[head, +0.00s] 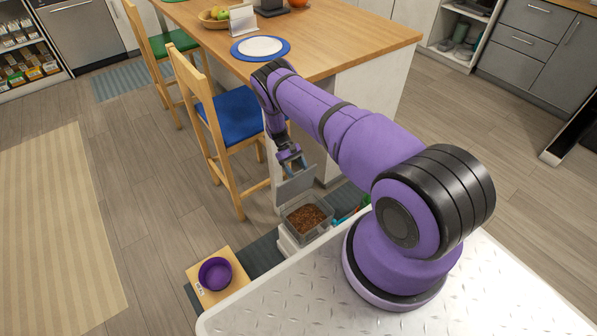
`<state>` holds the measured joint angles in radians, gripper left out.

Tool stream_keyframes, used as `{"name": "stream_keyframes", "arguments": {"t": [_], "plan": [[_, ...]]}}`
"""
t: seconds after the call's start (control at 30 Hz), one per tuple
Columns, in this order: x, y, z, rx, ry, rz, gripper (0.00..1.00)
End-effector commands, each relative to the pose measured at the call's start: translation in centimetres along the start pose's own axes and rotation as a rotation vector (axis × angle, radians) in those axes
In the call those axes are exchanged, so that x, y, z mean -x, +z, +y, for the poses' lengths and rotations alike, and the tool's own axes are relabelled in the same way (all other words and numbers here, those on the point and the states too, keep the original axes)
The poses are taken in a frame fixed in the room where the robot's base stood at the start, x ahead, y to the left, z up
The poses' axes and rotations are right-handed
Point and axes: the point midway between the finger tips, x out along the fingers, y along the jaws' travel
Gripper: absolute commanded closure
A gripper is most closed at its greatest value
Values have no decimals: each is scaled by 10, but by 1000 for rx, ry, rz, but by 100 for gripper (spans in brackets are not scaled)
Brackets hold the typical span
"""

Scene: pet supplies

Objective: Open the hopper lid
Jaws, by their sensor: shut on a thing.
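The hopper (322,226) is a grey, see-through box on a white base, low down beside the kitchen island. Its top is uncovered and brown kibble shows inside. The grey hopper lid (296,186) stands raised, roughly upright, at the far side of the box. My gripper (297,168) is above the hopper, pointing down, with its fingertips at the lid's upper edge. It is shut on the lid. The fingertips are small in this view, and the exact contact is hard to make out.
A purple bowl (215,273) sits on a wooden stand (236,296) left of the hopper. A dark mat (262,254) lies beneath. A blue-seated chair (232,118) and the wooden island (350,40) stand close behind my gripper. Open floor lies to the left.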

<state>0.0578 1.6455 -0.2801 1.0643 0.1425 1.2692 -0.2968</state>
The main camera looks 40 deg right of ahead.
Motion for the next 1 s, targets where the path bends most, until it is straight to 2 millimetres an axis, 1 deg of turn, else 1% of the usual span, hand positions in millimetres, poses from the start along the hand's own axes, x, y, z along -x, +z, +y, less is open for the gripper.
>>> {"name": "stream_keyframes", "arguments": {"t": [0.03,0.33,0.37,0.4,0.43,0.63,0.7,0.73,0.93,0.97,1.0], "plan": [[-7,-4,-2,-1,-3,5,79],[-8,-3,-2,-1,-5,3,79],[-8,-3,-2,-1,-5,3,34],[-8,-3,-2,-1,-5,3,25],[-8,-3,-2,-1,-5,3,18],[-6,-1,-2,0,-5,3,16],[-3,2,-2,-1,-5,3,11],[-1,4,-3,-1,-5,3,11],[23,27,-2,-2,-3,5,11],[24,30,-3,-2,-4,4,11],[17,35,-5,-2,-4,0,11]]}}
